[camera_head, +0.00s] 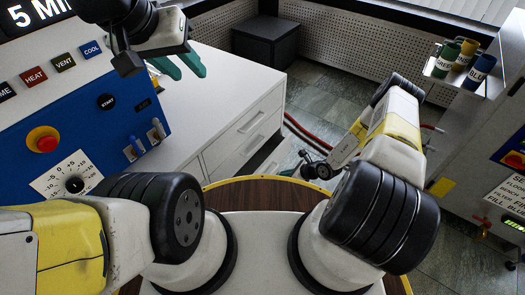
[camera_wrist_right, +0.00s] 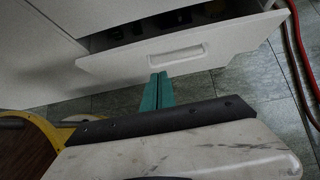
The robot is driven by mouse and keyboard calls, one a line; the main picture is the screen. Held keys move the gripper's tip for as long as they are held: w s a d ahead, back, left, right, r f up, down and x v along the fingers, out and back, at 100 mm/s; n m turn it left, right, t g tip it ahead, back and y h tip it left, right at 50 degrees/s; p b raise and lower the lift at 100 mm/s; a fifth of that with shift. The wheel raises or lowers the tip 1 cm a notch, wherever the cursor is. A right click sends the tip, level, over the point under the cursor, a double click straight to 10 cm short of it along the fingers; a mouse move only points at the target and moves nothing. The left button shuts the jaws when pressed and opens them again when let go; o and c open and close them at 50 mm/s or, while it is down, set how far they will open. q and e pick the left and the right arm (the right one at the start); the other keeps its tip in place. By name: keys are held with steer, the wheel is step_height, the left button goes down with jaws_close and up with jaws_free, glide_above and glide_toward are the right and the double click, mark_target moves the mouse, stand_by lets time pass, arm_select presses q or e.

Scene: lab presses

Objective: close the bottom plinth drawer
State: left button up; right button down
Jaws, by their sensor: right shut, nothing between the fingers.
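The bottom plinth drawer (camera_wrist_right: 225,42) stands open in the right wrist view. Its white front has a recessed handle, and dark contents show in the gap behind it. My right gripper (camera_wrist_right: 158,75) has its teal fingers together and empty, with the tips at the lower edge of the drawer front, just below the handle. I cannot tell whether they touch it. In the head view the right gripper is mostly hidden behind its own wrist. My left gripper (camera_head: 187,66) is open and empty above the white counter, away from the drawer.
The white cabinet (camera_head: 218,151) has closed drawers above the plinth. Red hoses (camera_head: 305,133) run along the tiled floor to the right of the drawer. A blue control panel (camera_head: 85,125) stands at left. A grey machine with coloured cups (camera_head: 467,52) stands at right.

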glide_toward(264, 172)
steer(key=s+a, duration=0.2)
steer(key=s, duration=0.1)
steer(key=shift+w+a+f, duration=0.2)
steer(key=shift+w+a, duration=0.35)
steer(key=shift+a, duration=0.35)
steer(key=shift+w+a+f, duration=0.2)
steer(key=shift+w+a, duration=0.35)
steer(key=shift+a, duration=0.3)
steer(key=shift+w+a, duration=0.65)
steer(key=shift+a, duration=0.25)
steer(key=shift+w+a, duration=0.65)
steer(key=shift+a, duration=0.25)
